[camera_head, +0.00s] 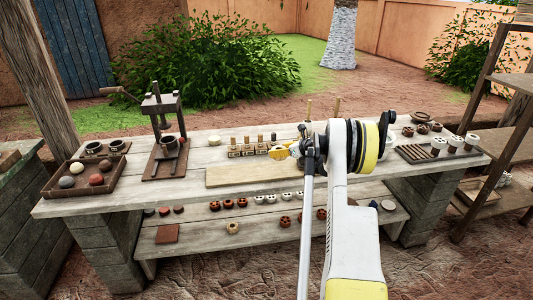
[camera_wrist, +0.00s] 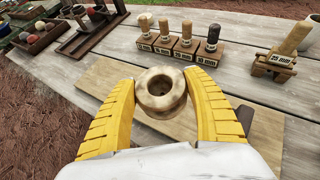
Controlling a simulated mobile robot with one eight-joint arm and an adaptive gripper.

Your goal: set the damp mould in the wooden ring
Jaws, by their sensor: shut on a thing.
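My gripper (camera_wrist: 160,97) is shut on a pale, round, hollow piece (camera_wrist: 150,104) with a dark hole in its top, which I take to be the mould. It touches both yellow fingers and is held over the tan board (camera_wrist: 100,72); whether it is damp I cannot tell. In the head view my gripper (camera_head: 281,152) is above the bench, right of the board's middle, and the held piece is hard to make out. A pale tan ring-like piece (camera_head: 233,227) lies on the lower shelf; whether it is the wooden ring I cannot tell.
Several labelled wooden blocks with pegs (camera_head: 249,149) stand behind the board. A dark wooden press (camera_head: 163,140) and a tray of balls (camera_head: 85,178) are to the left. A slotted rack (camera_head: 413,154) and white cups (camera_head: 455,144) are to the right. The board's left part is clear.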

